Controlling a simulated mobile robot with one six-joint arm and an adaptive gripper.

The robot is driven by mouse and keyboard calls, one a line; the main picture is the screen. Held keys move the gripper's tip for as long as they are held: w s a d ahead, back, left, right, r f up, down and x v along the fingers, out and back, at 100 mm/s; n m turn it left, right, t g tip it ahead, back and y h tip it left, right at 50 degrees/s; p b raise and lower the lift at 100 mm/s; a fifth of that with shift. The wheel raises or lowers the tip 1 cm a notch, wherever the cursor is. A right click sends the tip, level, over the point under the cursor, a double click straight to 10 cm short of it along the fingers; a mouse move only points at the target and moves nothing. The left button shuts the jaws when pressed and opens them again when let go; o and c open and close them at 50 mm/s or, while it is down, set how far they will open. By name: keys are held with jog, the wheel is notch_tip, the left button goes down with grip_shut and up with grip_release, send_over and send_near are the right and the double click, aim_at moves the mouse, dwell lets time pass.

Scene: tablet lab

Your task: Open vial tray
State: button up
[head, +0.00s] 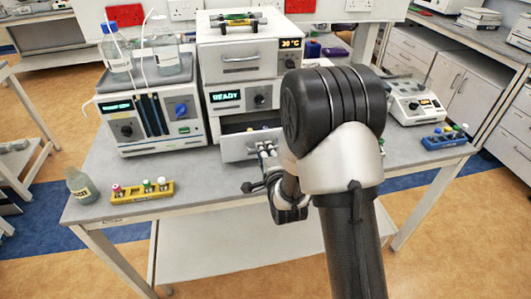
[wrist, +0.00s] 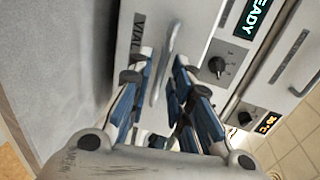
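The vial tray (head: 236,148) is the bottom drawer of the middle instrument stack. In the head view it stands partly out, with small coloured items showing inside behind its front. In the wrist view its light front (wrist: 142,18) carries a label starting "VIAL" and a bar handle (wrist: 168,62). My gripper (wrist: 162,62) is open, with one blue-padded finger on each side of the handle. Neither finger visibly clamps it. In the head view my gripper (head: 265,150) is at the tray front, and my arm hides the tray's right part.
A READY display and knob sit on the unit (head: 240,97) above the tray. A pump unit (head: 150,110) stands to the left. A yellow vial rack (head: 140,192) and a bottle (head: 80,186) stand at the front left. A blue rack (head: 445,138) is at the right.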

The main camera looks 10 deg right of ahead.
jog(key=shift+o, duration=0.6)
jog(key=shift+s, duration=0.15)
jog(key=v, duration=0.7)
jog(key=shift+s, duration=0.2)
jog(key=shift+r, duration=0.15)
